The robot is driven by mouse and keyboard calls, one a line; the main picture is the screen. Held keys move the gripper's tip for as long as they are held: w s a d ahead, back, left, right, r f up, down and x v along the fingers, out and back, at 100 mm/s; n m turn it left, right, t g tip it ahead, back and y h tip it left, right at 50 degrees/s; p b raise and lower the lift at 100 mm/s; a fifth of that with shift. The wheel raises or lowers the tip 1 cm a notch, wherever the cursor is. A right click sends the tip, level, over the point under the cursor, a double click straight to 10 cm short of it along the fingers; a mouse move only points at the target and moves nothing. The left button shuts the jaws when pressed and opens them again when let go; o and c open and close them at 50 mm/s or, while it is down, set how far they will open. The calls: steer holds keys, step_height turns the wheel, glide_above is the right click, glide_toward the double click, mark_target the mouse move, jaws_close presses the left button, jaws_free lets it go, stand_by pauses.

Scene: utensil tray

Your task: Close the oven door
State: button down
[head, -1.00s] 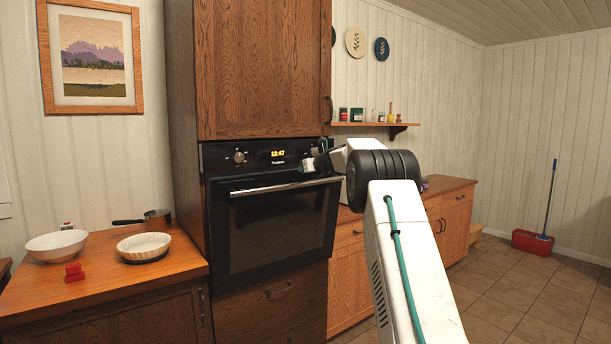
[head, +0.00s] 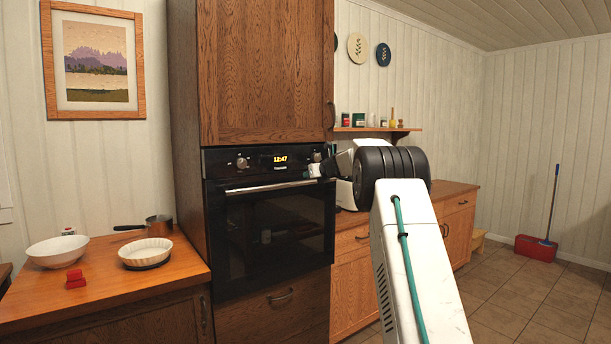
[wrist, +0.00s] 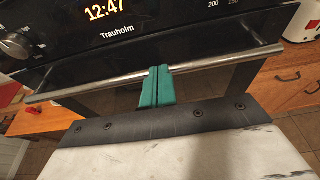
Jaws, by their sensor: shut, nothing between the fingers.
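The black oven (head: 270,220) is built into the tall wooden cabinet. Its door looks flush with the front in the head view, under the control panel with a lit clock. The metal door handle (head: 268,187) runs across the top of the door, and it also shows in the wrist view (wrist: 110,83). My gripper (head: 318,171) is at the right end of the handle in the head view, its fingertips hard to make out there. In the wrist view its green fingers (wrist: 157,84) are shut, with nothing between them, and their tips are at the handle bar.
A wooden counter (head: 110,275) at left holds a white bowl (head: 58,251), a pie dish (head: 145,249), a saucepan (head: 158,224) and a red object (head: 75,279). A lower counter (head: 452,189) stands to the right. Tiled floor (head: 500,300) is open at right.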

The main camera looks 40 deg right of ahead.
steer(key=s+r, duration=0.7)
steer(key=shift+s+a, duration=0.15)
steer(key=shift+s, duration=0.2)
steer(key=s+a+f+n+g+y, duration=0.2)
steer(key=s+a+f+n+g, duration=0.15)
steer(key=a+f+n, duration=0.45)
steer(key=s+a+f+n+g+y, duration=0.1)
steer(key=s+a+f+n+g, duration=0.2)
steer(key=s+a+n, duration=0.4)
steer(key=s+a+f+n+g+y, duration=0.15)
steer(key=s+a+f+n, duration=0.25)
steer(key=s+a+n, duration=0.4)
steer(key=s+a+f+n+g+h, duration=0.1)
steer(key=s+a+f+n, duration=0.1)
steer(key=s+a+n, duration=0.2)
steer(key=s+a+f+n+g+h, duration=0.1)
steer(key=s+a+n, duration=0.4)
steer(key=s+a, duration=0.5)
steer(key=s+a+f+n+g+h, duration=0.1)
steer(key=s+a+f+n+g, duration=0.2)
steer(key=s, duration=1.6)
steer(key=a+n, duration=0.1)
steer(key=a, duration=0.3)
steer(key=shift+s+a+f+n+h, duration=0.15)
steer(key=shift+s+a+n+h, duration=0.1)
steer(key=shift+a+n+h, duration=0.1)
